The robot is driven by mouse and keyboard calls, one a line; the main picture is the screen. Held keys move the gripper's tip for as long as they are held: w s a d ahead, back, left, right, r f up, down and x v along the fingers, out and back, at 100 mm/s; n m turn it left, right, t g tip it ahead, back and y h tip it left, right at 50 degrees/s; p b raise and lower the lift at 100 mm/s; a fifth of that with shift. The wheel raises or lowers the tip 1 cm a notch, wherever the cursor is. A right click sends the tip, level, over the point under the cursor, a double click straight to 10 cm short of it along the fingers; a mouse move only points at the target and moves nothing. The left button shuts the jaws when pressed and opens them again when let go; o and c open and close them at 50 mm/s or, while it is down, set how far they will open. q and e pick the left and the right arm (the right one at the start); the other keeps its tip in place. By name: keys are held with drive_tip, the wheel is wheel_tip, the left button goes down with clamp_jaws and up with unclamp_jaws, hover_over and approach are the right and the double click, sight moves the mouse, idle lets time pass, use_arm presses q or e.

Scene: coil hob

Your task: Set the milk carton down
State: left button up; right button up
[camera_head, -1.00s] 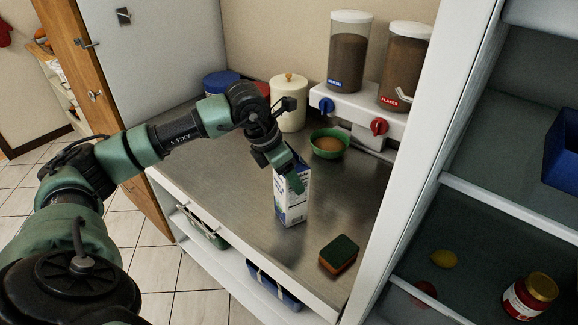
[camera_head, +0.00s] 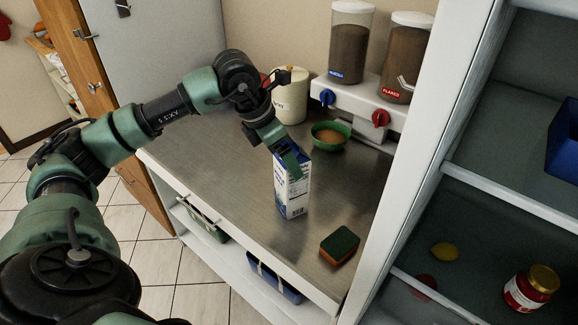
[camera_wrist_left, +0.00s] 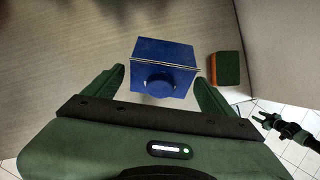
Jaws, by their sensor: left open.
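The milk carton (camera_head: 291,187), white and blue, stands upright on the steel counter (camera_head: 225,175) in the head view. In the left wrist view its blue top with a round cap (camera_wrist_left: 162,75) shows between and just beyond the fingers. My left gripper (camera_head: 289,160) comes down over the carton's top from the upper left. It also shows in the left wrist view (camera_wrist_left: 162,90), where its green fingers are spread with gaps on both sides of the carton. The carton's far side is hidden. My right gripper is not clearly in the head view; part of an arm (camera_wrist_left: 290,130) shows small in the wrist view.
A green and orange sponge (camera_head: 339,245) lies to the carton's right. A green bowl (camera_head: 330,135) stands behind it, before the two cereal dispensers (camera_head: 366,100). A cream canister (camera_head: 291,97) is farther back. A white upright panel (camera_head: 425,130) bounds the counter's right.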

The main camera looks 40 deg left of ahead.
use_arm(q)
drive_tip(key=v, duration=0.8)
drive_tip(key=shift+b, duration=0.45)
